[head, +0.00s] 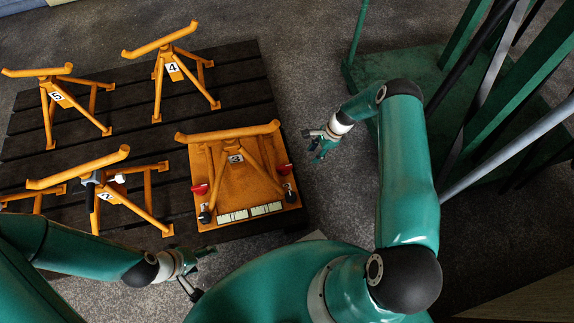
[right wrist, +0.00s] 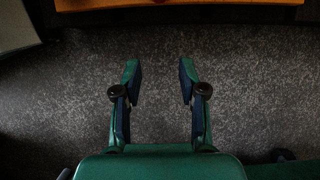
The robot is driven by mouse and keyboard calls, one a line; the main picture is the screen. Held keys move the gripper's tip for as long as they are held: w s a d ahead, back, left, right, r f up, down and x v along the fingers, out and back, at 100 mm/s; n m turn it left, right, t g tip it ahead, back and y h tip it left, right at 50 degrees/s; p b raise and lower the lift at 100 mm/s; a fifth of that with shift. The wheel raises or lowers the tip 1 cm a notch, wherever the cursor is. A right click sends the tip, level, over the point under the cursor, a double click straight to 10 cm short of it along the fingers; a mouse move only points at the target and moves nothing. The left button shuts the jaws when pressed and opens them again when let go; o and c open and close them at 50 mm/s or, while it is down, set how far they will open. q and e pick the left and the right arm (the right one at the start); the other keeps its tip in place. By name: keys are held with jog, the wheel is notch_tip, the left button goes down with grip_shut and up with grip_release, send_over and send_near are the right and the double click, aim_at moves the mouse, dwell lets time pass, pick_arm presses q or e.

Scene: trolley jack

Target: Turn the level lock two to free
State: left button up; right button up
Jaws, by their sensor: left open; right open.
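An orange plate (head: 208,162) lies at the right end of the dark slatted platform, with an orange stand (head: 238,170) on it. It carries a red lever on the left (head: 200,189) and one on the right (head: 283,169), each near a black knob, the left knob (head: 205,217) and the right knob (head: 291,197). Which part is level lock two, I cannot tell. My left gripper (head: 203,271) is open and empty in front of the platform, apart from the plate. My right gripper (head: 312,147) is open right of the plate; it is empty in the right wrist view (right wrist: 159,75).
Several numbered orange stands are on the dark platform (head: 235,75), including one marked 4 (head: 170,68), one marked 5 (head: 56,96) and one marked 2 (head: 108,197) with a black handle. Green posts and a grey bar (head: 520,150) rise at the right. Speckled floor (head: 305,75) lies between.

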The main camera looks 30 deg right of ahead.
send_over(284, 167)
jog(key=d, duration=0.2)
jog(key=shift+s+d, duration=0.2)
jog(key=b+x, duration=0.1)
jog(key=x, duration=0.4)
jog(key=shift+b, duration=0.4)
